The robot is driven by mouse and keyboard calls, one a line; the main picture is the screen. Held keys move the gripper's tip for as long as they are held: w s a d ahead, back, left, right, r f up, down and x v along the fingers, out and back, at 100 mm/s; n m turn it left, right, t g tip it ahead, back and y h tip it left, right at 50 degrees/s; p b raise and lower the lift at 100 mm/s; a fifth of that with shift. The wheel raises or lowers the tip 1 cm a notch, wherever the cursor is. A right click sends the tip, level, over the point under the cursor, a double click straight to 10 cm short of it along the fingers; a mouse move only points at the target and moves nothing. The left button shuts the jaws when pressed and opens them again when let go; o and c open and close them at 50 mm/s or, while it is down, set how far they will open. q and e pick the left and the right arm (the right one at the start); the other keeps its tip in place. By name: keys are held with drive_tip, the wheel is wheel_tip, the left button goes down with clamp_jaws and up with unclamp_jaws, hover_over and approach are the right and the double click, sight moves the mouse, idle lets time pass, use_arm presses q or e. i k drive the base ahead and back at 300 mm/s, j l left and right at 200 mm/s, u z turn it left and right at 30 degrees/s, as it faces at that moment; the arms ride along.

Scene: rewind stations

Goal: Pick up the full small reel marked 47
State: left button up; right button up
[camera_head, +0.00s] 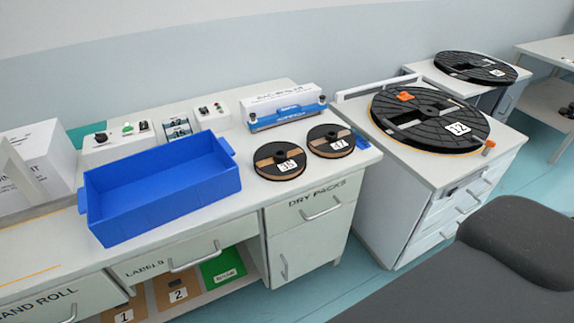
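Two small black reels lie flat side by side on the workbench, right of the blue bin. The right one (331,141) has a white label that seems to read 47, with brown showing through its openings. The left one (279,161) has a label that seems to read 38. How full each is, I cannot tell surely. Neither of my grippers is in view.
A deep blue bin (161,184) stands left of the reels. A blue-and-white box (284,108) stands behind them. A small blue item is at the bench's right end. Large black reels (430,119) lie on the cabinets at right. A dark grey rounded shape fills the lower right.

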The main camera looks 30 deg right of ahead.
sight(328, 141)
drive_tip(key=z, duration=1.25)
drive_tip(key=l+u, duration=0.15)
drive_tip(key=u, duration=0.2)
drive_tip(key=i+l+u, duration=0.1)
drive_tip(key=u, duration=0.25)
drive_tip(key=l+u, duration=0.4)
drive_tip(key=l, duration=0.6)
drive_tip(key=l+u, duration=0.3)
drive_tip(key=l, duration=1.6)
drive_tip(key=k, duration=0.1)
